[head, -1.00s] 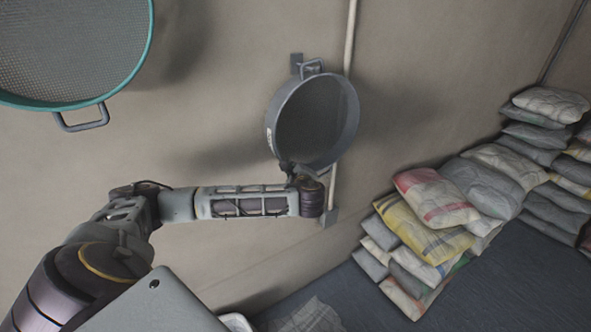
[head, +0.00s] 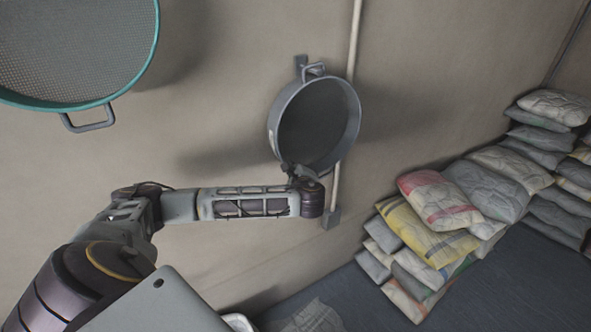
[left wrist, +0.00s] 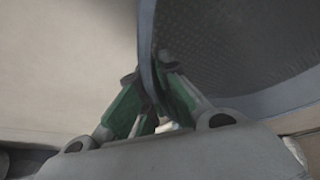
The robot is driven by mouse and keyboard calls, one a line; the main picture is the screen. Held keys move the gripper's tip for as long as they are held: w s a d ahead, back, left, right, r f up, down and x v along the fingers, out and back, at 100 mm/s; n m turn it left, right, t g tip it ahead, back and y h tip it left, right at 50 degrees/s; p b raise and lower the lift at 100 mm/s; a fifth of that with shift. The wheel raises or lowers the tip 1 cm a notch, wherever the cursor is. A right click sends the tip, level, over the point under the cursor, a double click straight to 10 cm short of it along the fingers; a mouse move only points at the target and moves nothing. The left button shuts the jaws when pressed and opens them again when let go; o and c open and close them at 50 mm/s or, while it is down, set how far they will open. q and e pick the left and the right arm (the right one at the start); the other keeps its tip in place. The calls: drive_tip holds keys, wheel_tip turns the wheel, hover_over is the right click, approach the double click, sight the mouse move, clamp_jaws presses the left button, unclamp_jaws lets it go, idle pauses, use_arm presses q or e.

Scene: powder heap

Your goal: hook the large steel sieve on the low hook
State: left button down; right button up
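The large steel sieve (head: 274,128), a round grey pan with a dark mesh, is held upright against the wall in the head view. Its upper handle (head: 313,68) is just in front of and below a small grey wall bracket (head: 301,63), which looks like the low hook. I cannot tell whether the handle is over the hook. My left gripper (head: 297,170) is at the sieve's bottom rim. In the left wrist view its green-padded fingers (left wrist: 156,92) close on both sides of the rim (left wrist: 147,45). My right gripper is not in view.
A teal-rimmed sieve (head: 112,99) hangs at upper left. A pale vertical pipe (head: 355,40) runs on the wall behind the steel sieve, down to a small box (head: 331,218). Stacked sacks (head: 440,205) stand on the floor at right.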

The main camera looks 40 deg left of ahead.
use_arm(q)
drive_tip(key=shift+s+r+p, duration=0.25)
drive_tip(key=shift+s+p, duration=0.1)
drive_tip(key=shift+p, duration=0.1)
drive_tip(key=shift+s+d+r+g+p, duration=0.2)
drive_tip(key=shift+s+g+p, duration=0.1)
drive_tip(key=shift+s+p, duration=0.35)
drive_tip(key=shift+s+d+r, duration=0.1)
drive_tip(key=shift+s+r, duration=0.05)
drive_tip(key=shift+s, duration=0.45)
idle(0.4)
drive_tip(key=shift+s+d+r+m+g+h, duration=0.15)
drive_tip(key=shift+s+r+m+g+h, duration=0.1)
drive_tip(key=shift+s, duration=0.4)
drive_tip(key=shift+s+d+r+m+g+h, duration=0.15)
drive_tip(key=shift+s+g, duration=0.1)
drive_tip(key=shift+s, duration=0.35)
idle(0.3)
idle(0.6)
drive_tip(key=c, duration=2)
unclamp_jaws()
drive_tip(key=shift+s+f, duration=0.1)
drive_tip(key=o, duration=0.6)
